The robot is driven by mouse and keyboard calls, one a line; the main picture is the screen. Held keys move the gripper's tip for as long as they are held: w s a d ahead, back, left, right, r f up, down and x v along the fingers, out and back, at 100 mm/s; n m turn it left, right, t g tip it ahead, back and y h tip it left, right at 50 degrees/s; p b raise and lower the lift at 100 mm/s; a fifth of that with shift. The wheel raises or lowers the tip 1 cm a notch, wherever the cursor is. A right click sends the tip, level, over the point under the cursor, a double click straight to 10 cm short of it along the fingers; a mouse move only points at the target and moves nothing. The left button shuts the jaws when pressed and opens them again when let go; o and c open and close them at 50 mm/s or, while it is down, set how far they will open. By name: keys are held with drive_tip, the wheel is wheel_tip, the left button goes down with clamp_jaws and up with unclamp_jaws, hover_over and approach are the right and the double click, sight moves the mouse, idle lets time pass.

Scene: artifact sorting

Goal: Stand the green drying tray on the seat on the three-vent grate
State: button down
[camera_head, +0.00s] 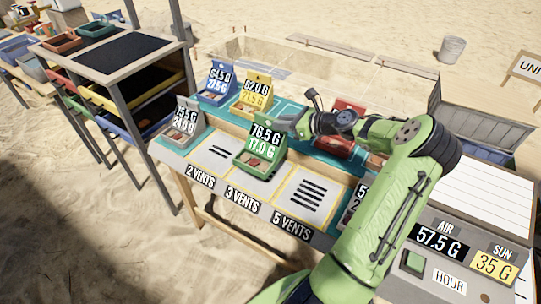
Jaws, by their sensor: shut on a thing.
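The green drying tray (252,161) carries a card reading 76.5 G and 17.0 G, with reddish-brown pieces in its front. It is upright over the three-vent grate (250,184), behind the "3 VENTS" label, and hides most of that grate. I cannot tell whether its base touches the grate. My gripper (288,124) is at the tray's upper right, shut on it; the fingertips are mostly hidden. My green arm reaches in from the lower right.
The two-vent grate (216,153) at left and five-vent grate (304,194) at right are bare. A grey tray (184,123), blue tray (217,86) and yellow tray (254,97) stand nearby. A red tray (345,112) is partly behind my arm. A drawer rack (110,55) stands left.

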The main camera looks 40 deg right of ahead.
sight(286, 139)
wheel_tip(286, 139, down, 7)
drive_tip(key=shift+r+b, duration=0.15)
drive_tip(key=shift+b, duration=0.85)
drive_tip(key=shift+r, duration=0.15)
drive_tip(key=c, duration=1)
unclamp_jaws()
